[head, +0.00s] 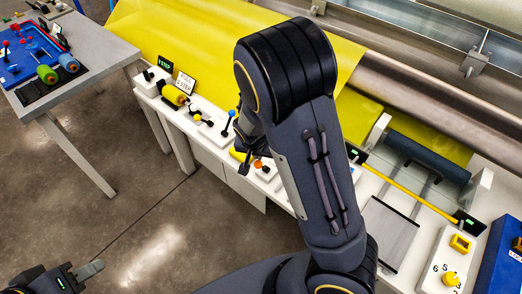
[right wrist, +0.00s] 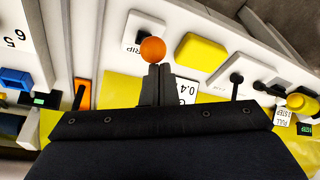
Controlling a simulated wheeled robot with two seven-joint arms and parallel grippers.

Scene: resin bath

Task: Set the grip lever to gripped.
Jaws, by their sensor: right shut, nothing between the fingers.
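In the right wrist view, the lever with an orange ball knob (right wrist: 152,50) stands beside a white label reading GRIP (right wrist: 143,30). My right gripper (right wrist: 159,68) has its fingers together, with the tips right at the near side of the ball. I cannot tell whether they touch it. The ball hides part of the lever's base and slot.
A yellow block (right wrist: 200,52) sits beside the lever. A blue-knobbed lever (head: 231,113) and a yellow-knobbed lever (head: 197,117) stand further left on the console. A yellow sheet (head: 190,40) runs behind. A workbench (head: 90,55) stands left, with open floor between.

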